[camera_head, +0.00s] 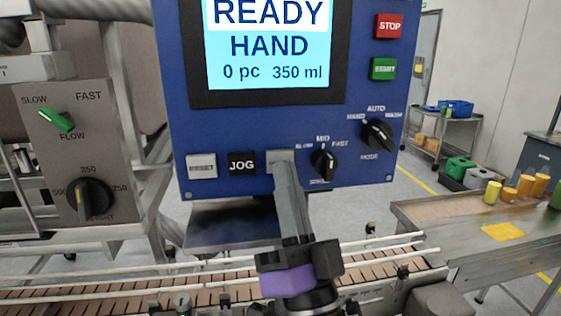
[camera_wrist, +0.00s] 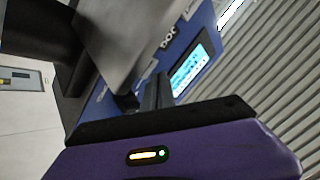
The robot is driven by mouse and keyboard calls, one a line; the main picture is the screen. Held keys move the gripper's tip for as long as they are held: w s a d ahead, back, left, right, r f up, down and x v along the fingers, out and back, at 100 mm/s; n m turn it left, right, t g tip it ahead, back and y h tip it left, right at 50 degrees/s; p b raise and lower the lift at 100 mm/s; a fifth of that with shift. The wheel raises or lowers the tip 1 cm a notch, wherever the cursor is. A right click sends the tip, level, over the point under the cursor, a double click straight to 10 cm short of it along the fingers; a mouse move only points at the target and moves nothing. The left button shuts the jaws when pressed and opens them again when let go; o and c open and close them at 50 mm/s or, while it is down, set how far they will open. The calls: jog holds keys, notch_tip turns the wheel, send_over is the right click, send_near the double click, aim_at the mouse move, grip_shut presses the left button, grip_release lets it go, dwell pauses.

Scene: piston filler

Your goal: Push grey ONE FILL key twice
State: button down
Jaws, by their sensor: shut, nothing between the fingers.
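The grey ONE FILL key (camera_head: 281,154) is in the row to the right of the black JOG key (camera_head: 242,163). My gripper's fingers cover most of it, and its label is hidden. My gripper (camera_head: 284,167) is shut and empty, with its fingertips in front of the key. I cannot tell whether they touch it or whether it is pressed in. In the wrist view the shut fingers (camera_wrist: 155,90) point at the blue panel (camera_wrist: 205,30). The screen (camera_head: 268,45) reads READY, HAND, 0 pc, 350 ml.
The light RESET key (camera_head: 201,166) is left of JOG. The speed knob (camera_head: 324,163) is close right of my fingers, with the mode knob (camera_head: 378,134) beyond. STOP (camera_head: 389,26) and START (camera_head: 383,68) keys are above. A railed conveyor (camera_head: 130,295) runs below.

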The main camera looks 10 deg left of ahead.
jog(key=shift+w, duration=0.15)
jog(key=shift+w+a, duration=0.1)
jog(key=shift+w, duration=0.15)
jog(key=shift+w+a, duration=0.1)
jog(key=shift+w, duration=0.2)
dwell(0.6)
jog(key=shift+w+r, duration=0.2)
jog(key=shift+w, duration=0.1)
dwell(0.7)
jog(key=shift+s, duration=0.1)
jog(key=shift+s+a+f, duration=0.1)
jog(key=shift+s+f, duration=0.1)
jog(key=shift+s, duration=0.4)
